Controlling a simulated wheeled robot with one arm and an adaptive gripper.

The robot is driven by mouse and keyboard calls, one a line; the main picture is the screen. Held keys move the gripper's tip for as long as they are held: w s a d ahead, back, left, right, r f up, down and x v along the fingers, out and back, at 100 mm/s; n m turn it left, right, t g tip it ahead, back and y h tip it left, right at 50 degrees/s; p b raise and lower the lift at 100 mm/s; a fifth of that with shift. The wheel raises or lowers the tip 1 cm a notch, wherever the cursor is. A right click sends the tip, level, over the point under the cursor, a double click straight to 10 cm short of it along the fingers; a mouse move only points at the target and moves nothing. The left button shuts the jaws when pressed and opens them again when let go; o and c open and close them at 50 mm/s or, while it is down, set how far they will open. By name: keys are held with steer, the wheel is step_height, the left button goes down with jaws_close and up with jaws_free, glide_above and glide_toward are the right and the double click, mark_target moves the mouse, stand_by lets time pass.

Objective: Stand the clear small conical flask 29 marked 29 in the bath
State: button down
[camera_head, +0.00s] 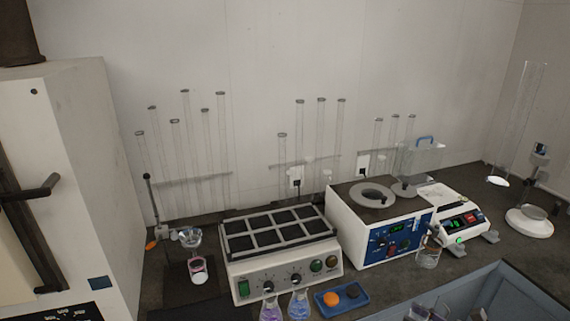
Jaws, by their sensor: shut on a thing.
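A white box with a blue front panel and round ring-shaped openings in its top, which looks like the bath (342,222), stands right of centre on the dark bench. One ring opening (372,196) shows on its top, with nothing visibly standing in it. No clear conical flask marked 29 can be made out, and no marking is legible at this size. Two small flasks with coloured contents, one purplish (271,309) and one bluish (299,304), stand at the front edge, cut by the picture's bottom. My gripper and whatever it holds are not in view.
A heater block with square plates (290,269) stands left of the bath. A blue tray (342,297) holds orange and black round items. A clear vessel (428,257) stands before the bath's right side. A balance-like device (458,221) is right. A blue-grey basin (497,277) is front right.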

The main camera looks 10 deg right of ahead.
steer(key=w+a+r+n+g+y, duration=0.1)
steer(key=w+a+r, duration=0.1)
steer(key=w+a, duration=0.7)
steer(key=w+a+r+n+g+y, duration=0.1)
steer(key=w+a+r+y, duration=0.1)
steer(key=w+a, duration=0.7)
steer(key=w, duration=0.3)
steer(key=shift+a+r+n+g, duration=0.3)
steer(key=shift+r+g, duration=0.1)
steer(key=shift+w, duration=0.1)
